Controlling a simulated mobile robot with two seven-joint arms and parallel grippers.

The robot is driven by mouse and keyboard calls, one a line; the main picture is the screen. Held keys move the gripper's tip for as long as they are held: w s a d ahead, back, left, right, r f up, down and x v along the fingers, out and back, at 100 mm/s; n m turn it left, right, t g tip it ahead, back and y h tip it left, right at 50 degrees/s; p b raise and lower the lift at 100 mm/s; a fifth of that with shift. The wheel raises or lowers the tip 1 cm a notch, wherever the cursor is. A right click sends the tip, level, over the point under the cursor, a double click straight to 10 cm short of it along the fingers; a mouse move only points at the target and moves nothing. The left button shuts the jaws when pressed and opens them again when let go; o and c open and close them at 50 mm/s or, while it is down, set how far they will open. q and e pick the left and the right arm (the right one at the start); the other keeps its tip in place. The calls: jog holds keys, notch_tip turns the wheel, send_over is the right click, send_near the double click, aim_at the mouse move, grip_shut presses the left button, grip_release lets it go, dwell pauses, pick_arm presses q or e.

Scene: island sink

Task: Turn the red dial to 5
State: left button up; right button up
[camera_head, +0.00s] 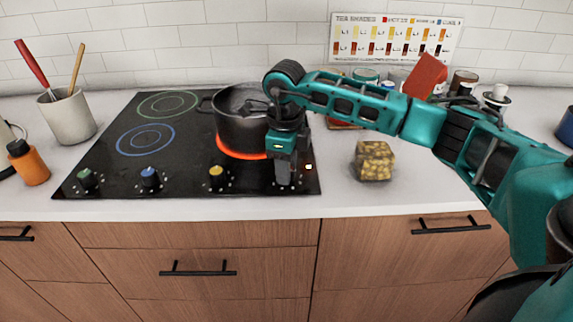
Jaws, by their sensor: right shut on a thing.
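My right gripper (287,178) points down at the front right corner of the black cooktop, over the rightmost place in the row of dials. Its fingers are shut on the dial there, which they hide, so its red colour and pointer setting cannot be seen. A green dial (86,180), a blue dial (150,178) and a yellow dial (216,176) stand to the left in the same row. My left gripper is not in view.
A dark pot (236,127) stands on a glowing orange-red burner (238,151), close behind my gripper. A yellow-brown block (374,161) sits on the counter to the right. A utensil crock (68,117) and an orange bottle (28,163) stand at left.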

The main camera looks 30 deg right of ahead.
jog(key=m, duration=0.4)
jog(key=shift+r+m+p, duration=0.1)
jog(key=shift+m+p, duration=0.2)
jog(key=m, duration=0.3)
jog(key=shift+w+m+p, duration=0.1)
jog(key=shift+m+p, duration=0.25)
jog(key=shift+m, duration=0.05)
jog(key=m+p, duration=0.1)
jog(key=m, duration=0.3)
jog(key=shift+d, duration=0.1)
jog(key=shift+m, duration=1.5)
jog(key=o, duration=1)
jog(key=shift+o, duration=0.2)
